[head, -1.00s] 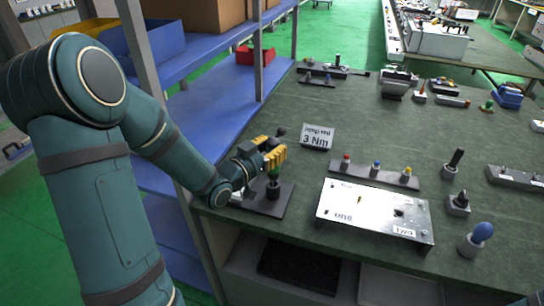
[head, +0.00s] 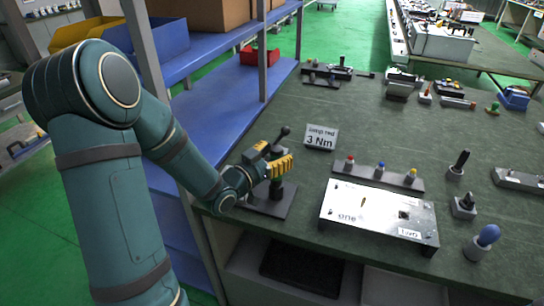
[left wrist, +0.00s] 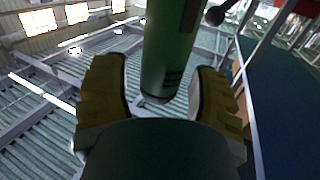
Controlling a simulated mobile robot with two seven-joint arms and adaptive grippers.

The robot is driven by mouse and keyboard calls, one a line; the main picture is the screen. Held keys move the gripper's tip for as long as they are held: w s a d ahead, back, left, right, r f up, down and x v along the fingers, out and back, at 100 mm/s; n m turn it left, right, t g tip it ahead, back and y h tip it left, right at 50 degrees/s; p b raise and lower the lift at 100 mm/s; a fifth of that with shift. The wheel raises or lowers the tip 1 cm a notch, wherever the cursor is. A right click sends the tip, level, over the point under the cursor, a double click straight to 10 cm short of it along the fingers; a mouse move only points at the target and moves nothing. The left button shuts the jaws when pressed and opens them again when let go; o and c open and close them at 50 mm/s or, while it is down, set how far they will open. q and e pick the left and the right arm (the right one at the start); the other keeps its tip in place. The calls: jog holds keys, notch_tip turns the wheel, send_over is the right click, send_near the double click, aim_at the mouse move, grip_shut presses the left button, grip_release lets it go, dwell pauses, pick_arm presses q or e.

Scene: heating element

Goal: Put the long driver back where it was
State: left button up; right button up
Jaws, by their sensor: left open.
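A tall driver stands upright on a dark flat stand (head: 284,207) at the near left of the bench. Its black knob (head: 284,132) shows above my left gripper (head: 272,167), and the gripper covers most of its middle. In the left wrist view a green cylinder (left wrist: 170,50), which looks like the driver's body, is between the two yellow fingers of my left gripper (left wrist: 160,95). The fingers are open, with a gap on each side of the cylinder. My right gripper is not in view.
A white plate (head: 380,212) marked "one" and "two" and a holder with coloured-topped pieces (head: 378,175) lie further right. A blue shelf (head: 225,95) and its post are close on the left.

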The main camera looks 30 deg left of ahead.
pick_arm(q)
jog(key=shift+r, duration=0.15)
jog(key=shift+s+a, duration=0.1)
jog(key=shift+s, duration=0.15)
jog(key=s, duration=0.2)
jog(key=s+p, duration=0.1)
jog(key=s, duration=0.2)
jog(key=shift+s+a+r, duration=0.15)
jog(key=shift+s+a, duration=0.15)
jog(key=shift+a, duration=0.1)
jog(key=s+p, duration=0.2)
jog(key=p, duration=0.1)
jog(key=s+p, duration=0.1)
jog(key=p, duration=0.3)
jog(key=s+a+p, duration=0.1)
jog(key=s+p, duration=0.1)
jog(key=p, duration=0.2)
jog(key=shift+s, duration=0.35)
jog(key=shift+s, duration=0.1)
